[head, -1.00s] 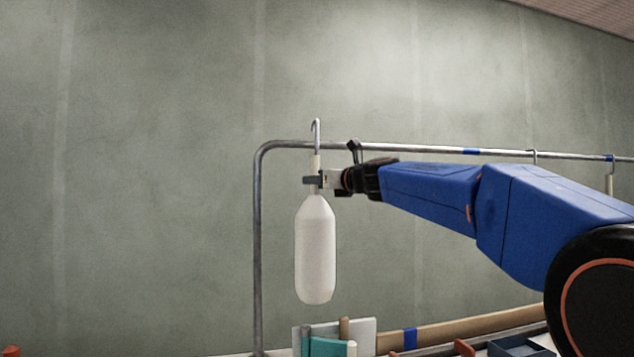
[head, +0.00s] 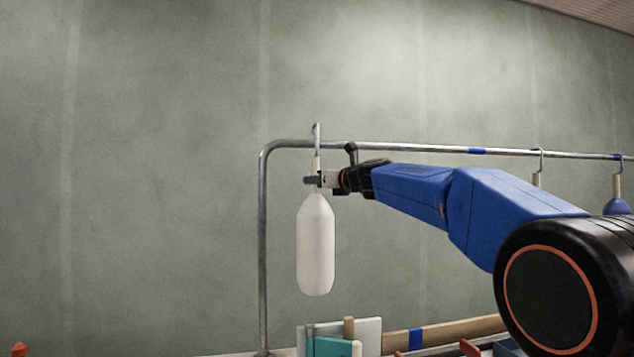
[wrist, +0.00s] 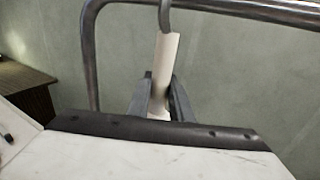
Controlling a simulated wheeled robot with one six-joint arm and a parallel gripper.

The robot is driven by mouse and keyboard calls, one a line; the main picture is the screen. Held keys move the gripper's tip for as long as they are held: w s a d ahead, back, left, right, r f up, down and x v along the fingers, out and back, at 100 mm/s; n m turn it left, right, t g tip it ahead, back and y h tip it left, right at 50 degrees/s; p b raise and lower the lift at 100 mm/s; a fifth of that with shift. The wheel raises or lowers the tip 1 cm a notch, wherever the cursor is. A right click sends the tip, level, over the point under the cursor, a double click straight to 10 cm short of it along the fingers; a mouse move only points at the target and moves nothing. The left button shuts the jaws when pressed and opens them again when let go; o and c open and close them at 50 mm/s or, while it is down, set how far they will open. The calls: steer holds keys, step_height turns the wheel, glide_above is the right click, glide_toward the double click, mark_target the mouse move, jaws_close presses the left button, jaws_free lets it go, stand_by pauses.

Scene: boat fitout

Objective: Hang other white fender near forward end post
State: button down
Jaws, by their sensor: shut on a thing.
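The white fender (head: 316,245) hangs upright below my gripper (head: 318,180), which is shut on its pale neck under the metal hook (head: 316,138). In the wrist view, the neck (wrist: 163,75) stands between the two dark fingers (wrist: 158,98). The forward end post (head: 262,250) of the metal rail (head: 420,149) is a short way left of the fender. The hook's top shows slightly above the rail and crosses it in the picture. The wrist view cuts off the hook's top, so I cannot tell whether it touches the rail.
Farther right on the rail hang another hook with a pale neck (head: 537,180), mostly hidden by my arm, and a blue fender (head: 616,204). A blue tape band (head: 477,150) marks the rail. Below are a teal and white item (head: 335,340) and a wooden beam (head: 455,333).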

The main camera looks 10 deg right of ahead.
mark_target(315, 190)
steer(key=shift+w, duration=0.95)
steer(key=shift+f, duration=1.5)
steer(key=c, duration=1.5)
jaws_free()
steer(key=shift+f, duration=0.1)
steer(key=shift+s, duration=0.1)
